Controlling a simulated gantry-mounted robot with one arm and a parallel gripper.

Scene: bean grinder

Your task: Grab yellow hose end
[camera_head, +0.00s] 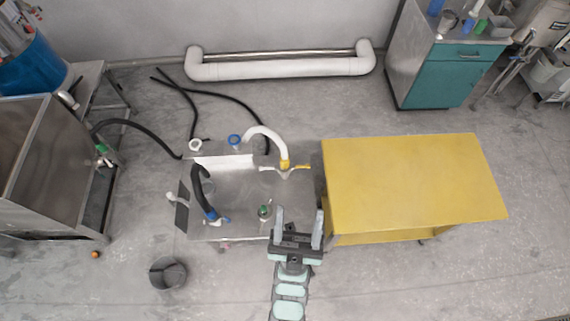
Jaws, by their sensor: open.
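The yellow hose end (285,164) is on a thick white hose (263,134) that arches over the back right of a grey metal machine top (240,190). Small pale and yellow wing-like parts spread to both sides just below it. My gripper (299,213) is at the front right of the machine top, between it and the yellow table. Its two fingers are spread apart and point towards the back, with nothing between them. The yellow hose end is farther back and slightly left of the fingertips, apart from them. The height of my gripper above the machine is hard to tell.
A black hose with a blue end (211,215) curves over the machine's left side. A green part (264,211) is just left of my gripper. A yellow table (415,180) stands close on the right. A dark bucket (168,273) is on the floor at front left.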

